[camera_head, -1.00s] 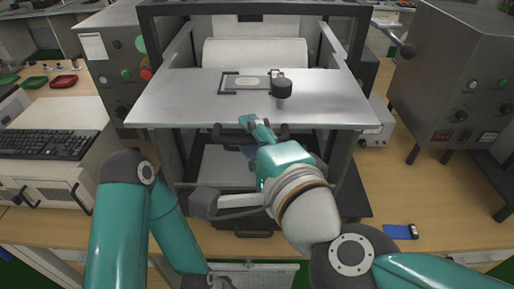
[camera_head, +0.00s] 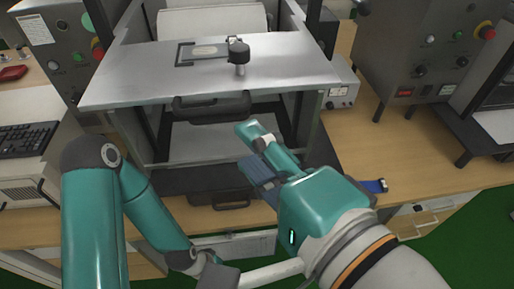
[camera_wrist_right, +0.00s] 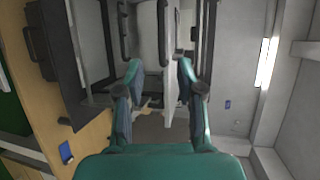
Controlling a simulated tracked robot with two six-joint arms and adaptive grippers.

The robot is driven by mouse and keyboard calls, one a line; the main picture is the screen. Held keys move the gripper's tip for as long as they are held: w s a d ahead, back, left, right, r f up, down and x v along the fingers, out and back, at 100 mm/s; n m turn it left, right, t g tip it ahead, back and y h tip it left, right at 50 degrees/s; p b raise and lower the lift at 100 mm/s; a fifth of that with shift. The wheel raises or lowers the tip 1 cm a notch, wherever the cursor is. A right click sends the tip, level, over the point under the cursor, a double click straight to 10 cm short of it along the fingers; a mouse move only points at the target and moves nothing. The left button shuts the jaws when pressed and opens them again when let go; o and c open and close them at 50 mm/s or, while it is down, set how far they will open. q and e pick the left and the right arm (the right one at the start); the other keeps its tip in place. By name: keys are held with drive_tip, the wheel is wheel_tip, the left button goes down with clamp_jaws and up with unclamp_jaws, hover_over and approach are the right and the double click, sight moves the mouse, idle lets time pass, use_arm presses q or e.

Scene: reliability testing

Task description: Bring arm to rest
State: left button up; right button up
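My right gripper (camera_head: 248,150) is in front of the metal test bench (camera_head: 130,75), near the dark handle below its top plate. In the right wrist view its two teal fingers (camera_wrist_right: 158,75) stand apart with nothing held between them. The right arm reaches in from the lower right of the head view. My left arm (camera_head: 92,215) is folded at the left of the head view, and its gripper is not in view.
A dark knob (camera_head: 239,52) stands on the bench plate. Control boxes (camera_head: 425,55) flank the bench. A blue phone-like item (camera_head: 373,186) lies on the wooden table (camera_head: 400,150). A keyboard (camera_head: 25,138) is at the left. The table's right part is mostly clear.

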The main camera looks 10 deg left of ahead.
idle(0.3)
drive_tip(key=w+d+f+m+g+h, duration=0.1)
drive_tip(key=w+d+f+h, duration=0.3)
drive_tip(key=w+f, duration=0.35)
drive_tip(key=w+d+f+m+g+h, duration=0.1)
drive_tip(key=w+d+f+m+h, duration=0.1)
drive_tip(key=w+d+f+h, duration=0.5)
drive_tip(key=w+d+f+n+g, duration=0.1)
drive_tip(key=d+f, duration=0.2)
drive_tip(key=f, duration=0.6)
drive_tip(key=w+d+f+g, duration=0.2)
drive_tip(key=f, duration=0.8)
drive_tip(key=s+d+f+n+g+y, duration=0.1)
drive_tip(key=s+d+f+n+g, duration=0.15)
drive_tip(key=f, duration=0.65)
drive_tip(key=s+d+f+n+g, duration=0.1)
drive_tip(key=s+d+f, duration=0.25)
drive_tip(key=f, duration=0.45)
drive_tip(key=s+a+f+n+g+y, duration=0.3)
drive_tip(key=s+a+f+n, duration=0.4)
drive_tip(key=s, duration=0.4)
drive_tip(key=shift+a+f+n+y, duration=0.15)
drive_tip(key=shift+n+y, duration=0.4)
drive_tip(key=shift+y, duration=0.15)
